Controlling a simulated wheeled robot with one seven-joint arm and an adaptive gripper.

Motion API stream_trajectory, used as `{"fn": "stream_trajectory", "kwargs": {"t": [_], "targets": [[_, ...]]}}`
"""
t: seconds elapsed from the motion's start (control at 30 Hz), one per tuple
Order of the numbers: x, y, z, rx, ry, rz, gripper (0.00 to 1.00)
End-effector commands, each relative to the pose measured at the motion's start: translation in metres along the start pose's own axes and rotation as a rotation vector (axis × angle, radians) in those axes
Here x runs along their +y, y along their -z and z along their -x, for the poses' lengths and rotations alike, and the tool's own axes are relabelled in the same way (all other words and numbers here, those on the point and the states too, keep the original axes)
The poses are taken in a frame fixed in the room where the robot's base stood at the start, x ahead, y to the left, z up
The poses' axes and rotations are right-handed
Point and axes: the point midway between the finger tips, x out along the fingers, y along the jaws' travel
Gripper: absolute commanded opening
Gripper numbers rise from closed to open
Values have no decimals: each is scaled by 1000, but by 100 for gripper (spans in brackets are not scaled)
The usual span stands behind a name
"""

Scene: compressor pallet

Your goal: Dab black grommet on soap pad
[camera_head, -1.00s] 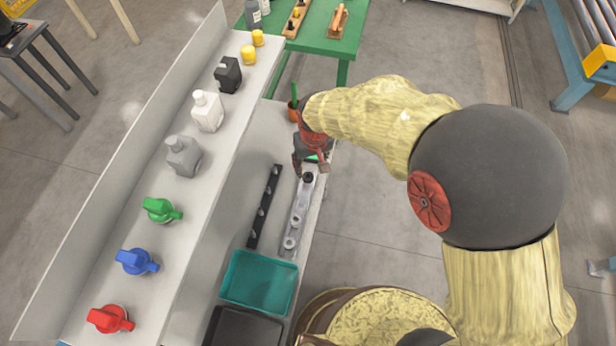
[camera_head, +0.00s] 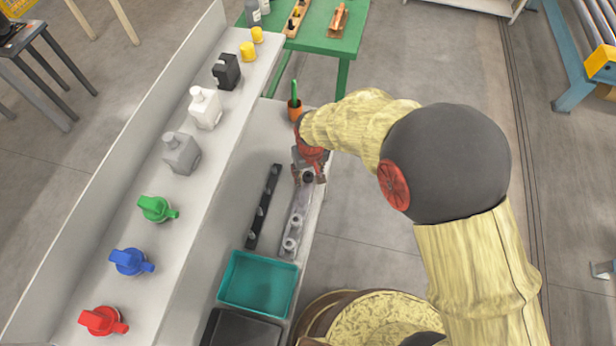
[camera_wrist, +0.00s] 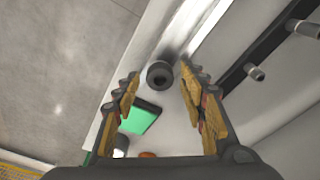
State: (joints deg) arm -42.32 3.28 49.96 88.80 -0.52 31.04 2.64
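The black grommet (camera_wrist: 160,75) is a dark ring with a hole, at the near end of a light grey bar in the wrist view. It also shows at the far end of the bar in the head view (camera_head: 308,177). My gripper (camera_wrist: 158,82) is open, with one fingertip on each side of the grommet and gaps between. In the head view my gripper (camera_head: 309,176) is at the bar's far end. A green pad (camera_wrist: 140,117), seemingly the soap pad, lies beside the bar in the wrist view; my gripper hides it in the head view.
The grey bar (camera_head: 298,216) carries other light rings. A black rail with pegs (camera_head: 263,207) lies left of it. A teal tray (camera_head: 258,284) is nearer. An orange pot (camera_head: 294,113) stands beyond my gripper. Bottles and coloured valves line the raised shelf at left.

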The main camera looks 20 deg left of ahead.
Motion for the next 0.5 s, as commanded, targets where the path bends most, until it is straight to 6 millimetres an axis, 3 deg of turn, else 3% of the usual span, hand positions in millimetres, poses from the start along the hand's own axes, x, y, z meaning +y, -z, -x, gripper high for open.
{"fn": "stream_trajectory", "kwargs": {"t": [0.5], "targets": [[0, 0, 0, 0, 0, 0, 11]]}}
